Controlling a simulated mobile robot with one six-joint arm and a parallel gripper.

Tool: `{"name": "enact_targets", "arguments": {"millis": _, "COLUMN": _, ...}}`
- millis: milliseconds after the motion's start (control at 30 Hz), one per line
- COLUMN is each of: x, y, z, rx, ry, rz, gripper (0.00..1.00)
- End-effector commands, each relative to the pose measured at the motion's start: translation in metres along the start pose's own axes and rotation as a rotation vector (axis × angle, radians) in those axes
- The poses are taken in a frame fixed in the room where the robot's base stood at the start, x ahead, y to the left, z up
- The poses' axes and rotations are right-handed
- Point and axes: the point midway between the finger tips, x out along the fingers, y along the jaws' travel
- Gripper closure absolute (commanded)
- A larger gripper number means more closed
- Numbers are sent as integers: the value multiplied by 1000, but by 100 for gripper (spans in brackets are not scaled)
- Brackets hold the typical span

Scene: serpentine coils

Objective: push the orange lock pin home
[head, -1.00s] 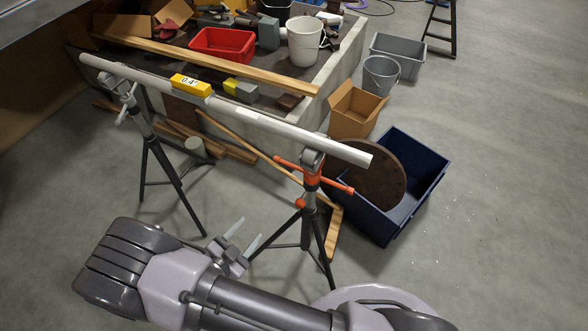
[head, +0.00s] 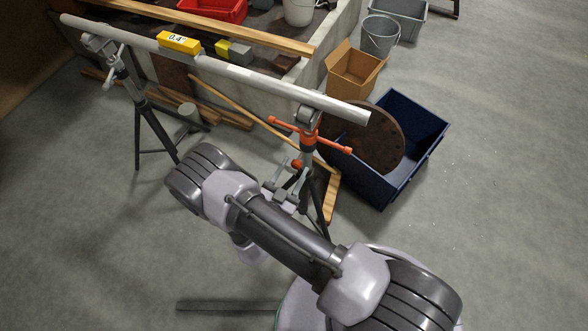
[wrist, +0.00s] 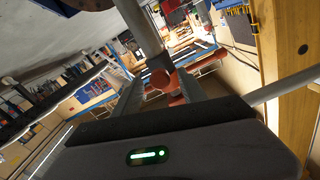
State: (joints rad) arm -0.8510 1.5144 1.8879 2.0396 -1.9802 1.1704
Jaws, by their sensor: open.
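The right pipe stand (head: 306,150) has an orange collar with a crossbar (head: 338,149) below its head. An orange round-ended pin (head: 297,164) sticks out lower on that stand; I take this as the lock pin. My gripper (head: 284,180) is just in front of it in the head view, partly behind my own arm. In the wrist view, red-orange round-ended parts (wrist: 160,80) show between the fingers of my open gripper (wrist: 160,88), in front of the grey post (wrist: 140,28). I cannot tell whether a finger touches the pin or how deep it sits.
The left stand (head: 120,70) has splayed legs. A blue bin (head: 425,150) holding a brown disc (head: 375,140) stands close on the right. Open floor lies in front.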

Motion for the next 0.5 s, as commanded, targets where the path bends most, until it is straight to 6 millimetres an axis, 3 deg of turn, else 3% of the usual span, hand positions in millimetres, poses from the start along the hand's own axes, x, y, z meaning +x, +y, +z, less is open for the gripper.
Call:
{"name": "enact_targets", "arguments": {"millis": 333, "x": 6, "y": 0, "z": -1, "rx": -1, "ry": 0, "rz": 0, "gripper": 51}}
{"name": "enact_targets", "arguments": {"millis": 500, "x": 6, "y": 0, "z": 0, "rx": -1, "ry": 0, "rz": 0, "gripper": 84}}
